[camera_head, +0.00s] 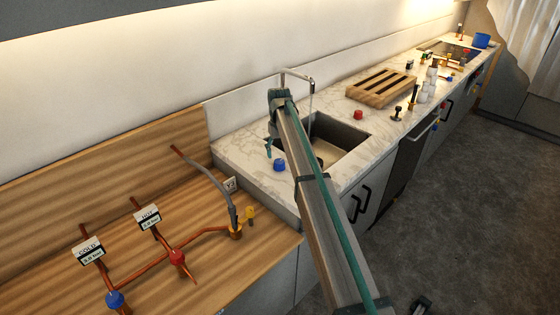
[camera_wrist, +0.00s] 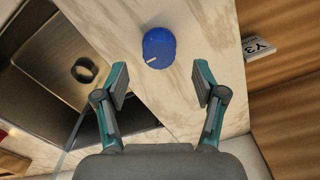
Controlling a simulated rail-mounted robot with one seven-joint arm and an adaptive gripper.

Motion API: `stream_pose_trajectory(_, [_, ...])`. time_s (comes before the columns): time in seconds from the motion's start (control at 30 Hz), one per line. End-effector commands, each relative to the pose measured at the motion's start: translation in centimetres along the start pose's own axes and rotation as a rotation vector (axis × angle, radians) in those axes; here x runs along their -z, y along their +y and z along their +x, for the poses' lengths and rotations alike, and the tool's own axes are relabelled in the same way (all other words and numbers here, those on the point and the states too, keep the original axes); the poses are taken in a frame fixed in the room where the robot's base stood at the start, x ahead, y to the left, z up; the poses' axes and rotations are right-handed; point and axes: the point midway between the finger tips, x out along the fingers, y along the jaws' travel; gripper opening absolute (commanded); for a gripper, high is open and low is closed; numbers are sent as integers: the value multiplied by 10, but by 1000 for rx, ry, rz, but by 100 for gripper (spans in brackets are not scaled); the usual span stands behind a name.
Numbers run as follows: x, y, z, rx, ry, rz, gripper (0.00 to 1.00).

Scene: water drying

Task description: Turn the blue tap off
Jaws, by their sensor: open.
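The blue tap (camera_head: 279,165) is a round knob on the marble counter, left of the sink. In the wrist view the blue tap (camera_wrist: 158,47) shows a pale pointer mark on its lower left. My gripper (camera_head: 268,150) is over the counter near the blue tap. In the wrist view my gripper (camera_wrist: 161,82) is open and empty, with the knob ahead of and roughly centred between its fingertips, not between the pads. A thin pale stream (camera_head: 311,95) hangs from the sink faucet (camera_head: 298,76). My arm covers part of the sink in the head view.
The sink (camera_head: 333,158) lies right of the blue tap, with a red tap (camera_head: 358,115) beyond it. A wooden rack (camera_head: 381,87) stands farther along. Copper pipes with another blue knob (camera_head: 115,299) and a red valve (camera_head: 177,257) are on the wooden counter at left.

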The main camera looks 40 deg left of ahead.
Motion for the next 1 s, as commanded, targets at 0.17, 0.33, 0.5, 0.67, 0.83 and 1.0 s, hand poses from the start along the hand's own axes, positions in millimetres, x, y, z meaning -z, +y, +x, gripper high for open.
stream_pose_trajectory(0.17, [-1, 0, 28, 0, -2, 0, 70])
stream_pose_trajectory(0.33, [0, 0, 48, 0, -1, 0, 70])
stream_pose_trajectory(0.5, [0, 0, 57, 0, 1, 0, 70])
stream_pose_trajectory(0.67, [0, 0, 59, 0, 1, 0, 70])
stream_pose_trajectory(0.83, [0, 0, 59, 0, 1, 0, 60])
stream_pose_trajectory(1.0, [0, 0, 59, 0, 1, 0, 31])
